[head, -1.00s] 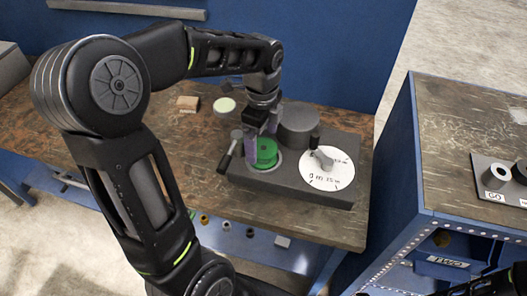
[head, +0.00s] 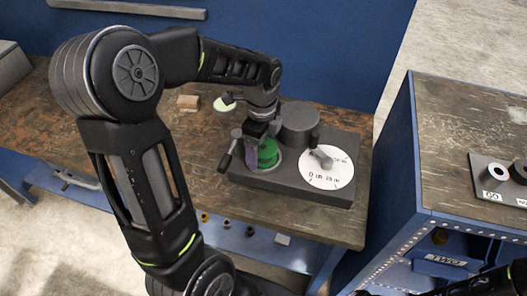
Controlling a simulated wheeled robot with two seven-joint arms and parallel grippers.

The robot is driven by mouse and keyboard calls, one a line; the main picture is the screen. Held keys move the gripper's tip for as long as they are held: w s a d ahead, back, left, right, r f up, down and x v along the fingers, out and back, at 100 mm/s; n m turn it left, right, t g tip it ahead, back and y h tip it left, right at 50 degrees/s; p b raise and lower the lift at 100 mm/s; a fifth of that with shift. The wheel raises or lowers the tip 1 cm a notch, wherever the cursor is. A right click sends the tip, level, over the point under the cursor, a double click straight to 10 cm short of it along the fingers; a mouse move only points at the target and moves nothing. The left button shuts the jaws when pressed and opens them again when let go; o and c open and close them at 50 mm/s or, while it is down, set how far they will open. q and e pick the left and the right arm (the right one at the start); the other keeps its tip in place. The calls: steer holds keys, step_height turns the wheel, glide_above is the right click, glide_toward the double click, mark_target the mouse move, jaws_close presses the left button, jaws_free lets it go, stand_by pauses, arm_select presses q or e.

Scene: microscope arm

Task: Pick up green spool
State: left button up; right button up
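The green spool (head: 267,153) stands in a round seat on the dark grey fixture block (head: 300,186), left of a white dial (head: 327,168). My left gripper (head: 258,155) points down at the spool, with a purplish finger at its left side. The other finger is hard to make out, so I cannot tell whether the fingers touch or grip the spool. My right gripper does not show; only a dark piece of my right arm is at the lower right edge.
A grey cylinder (head: 299,123) stands on the block behind the spool, and a black-handled lever (head: 226,160) sticks out at its left. A wooden block (head: 187,102) and pale disc (head: 224,104) lie behind on the workbench. A second bench (head: 450,150) stands at the right.

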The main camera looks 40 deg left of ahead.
mark_target(262, 146)
arm_select(q)
steer(key=c, duration=1.3)
steer(key=shift+r, duration=0.15)
step_height(262, 146, up, 10)
steer(key=shift+f+b, duration=0.1)
steer(key=shift+b, duration=0.5)
